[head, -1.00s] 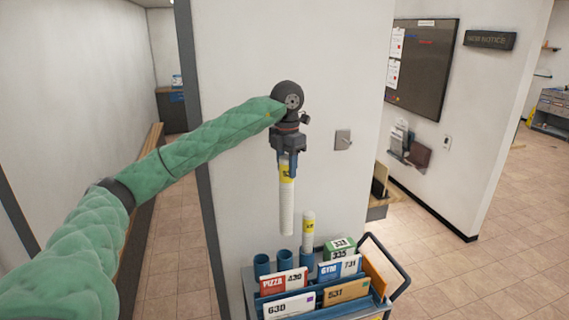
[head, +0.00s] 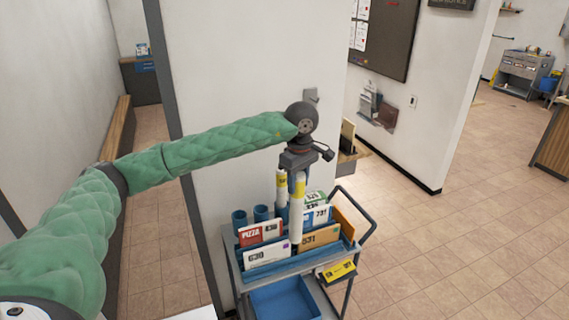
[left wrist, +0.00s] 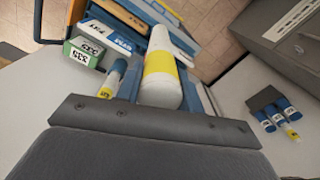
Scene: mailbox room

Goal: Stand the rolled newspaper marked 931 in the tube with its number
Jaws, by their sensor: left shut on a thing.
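My left gripper (head: 298,172) is shut on the top of a rolled newspaper (head: 298,225), white with a yellow band. It hangs nearly upright over the cart, its lower part in front of the cards in the head view. In the left wrist view the held newspaper (left wrist: 160,85) shows its yellow band; its number cannot be read. A second yellow-banded newspaper (head: 282,183) stands beside it at the cart; it also shows in the wrist view (left wrist: 109,80). The wrist view shows several small blue tubes (left wrist: 268,121) in a dark holder, labels too small to read. My right gripper is out of view.
The cart (head: 275,272) holds blue tubes (head: 239,219) at its back left, and cards marked 630 (head: 267,254) and 531 (head: 320,238). Its handle (head: 367,212) is at the right. A white wall stands behind it. The tiled floor (head: 450,230) at right is clear.

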